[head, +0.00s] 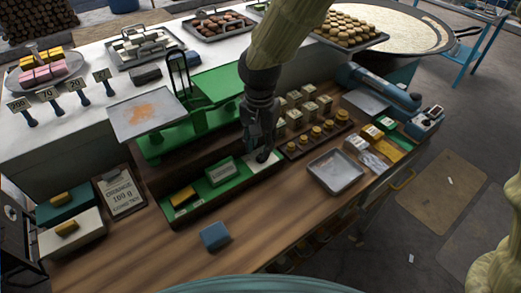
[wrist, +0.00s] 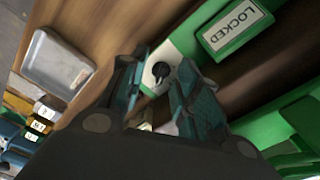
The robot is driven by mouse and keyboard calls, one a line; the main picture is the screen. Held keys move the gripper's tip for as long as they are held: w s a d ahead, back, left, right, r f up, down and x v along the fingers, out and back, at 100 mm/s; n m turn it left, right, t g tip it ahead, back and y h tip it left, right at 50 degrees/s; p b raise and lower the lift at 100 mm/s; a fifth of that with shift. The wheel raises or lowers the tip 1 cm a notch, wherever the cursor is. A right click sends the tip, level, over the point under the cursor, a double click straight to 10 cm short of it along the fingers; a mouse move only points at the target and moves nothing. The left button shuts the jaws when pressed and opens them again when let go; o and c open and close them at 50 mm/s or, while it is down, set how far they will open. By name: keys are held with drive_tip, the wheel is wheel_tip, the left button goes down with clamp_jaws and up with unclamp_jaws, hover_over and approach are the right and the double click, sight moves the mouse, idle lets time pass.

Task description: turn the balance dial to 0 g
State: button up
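The balance dial is a small black knob (wrist: 160,70) on a pale panel at the front of the green balance (head: 205,112). In the wrist view it lies between my gripper's (wrist: 163,62) two fingertips, with gaps on both sides. My gripper (head: 261,153) points down at this panel in the head view and is open and empty. I cannot tell whether the tips are around the knob or just above it. The dial's reading is not legible. A green block with a LOCKED label (wrist: 236,27) sits beside the panel; it also shows in the head view (head: 222,170).
The metal weighing pan (head: 147,114) holds orange powder. Brass weights on a rack (head: 319,134) stand close right of my gripper. The counter's front middle is mostly clear.

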sight(261, 154)
drive_tip(key=shift+g, duration=0.3)
drive_tip(key=w+f, duration=0.1)
drive_tip(key=f, duration=0.1)
drive_tip(key=w+f, duration=0.3)
drive_tip(key=f, duration=0.1)
drive_tip(key=shift+w+f+p, duration=0.1)
drive_tip(key=shift+w+p, duration=0.15)
drive_tip(key=shift+p, duration=0.15)
drive_tip(key=shift+s+f, duration=0.15)
drive_tip(key=shift+s, duration=0.25)
drive_tip(key=shift+s+r, duration=0.3)
drive_tip(key=shift+s, duration=0.55)
drive_tip(key=shift+w+f, duration=0.4)
drive_tip(key=shift+w, duration=0.15)
drive_tip(key=shift+w+f, duration=0.15)
drive_tip(key=shift+w, duration=0.1)
drive_tip(key=c, duration=0.7)
drive_tip(key=shift+s+r, duration=0.2)
drive_tip(key=shift+s, duration=0.1)
clamp_jaws()
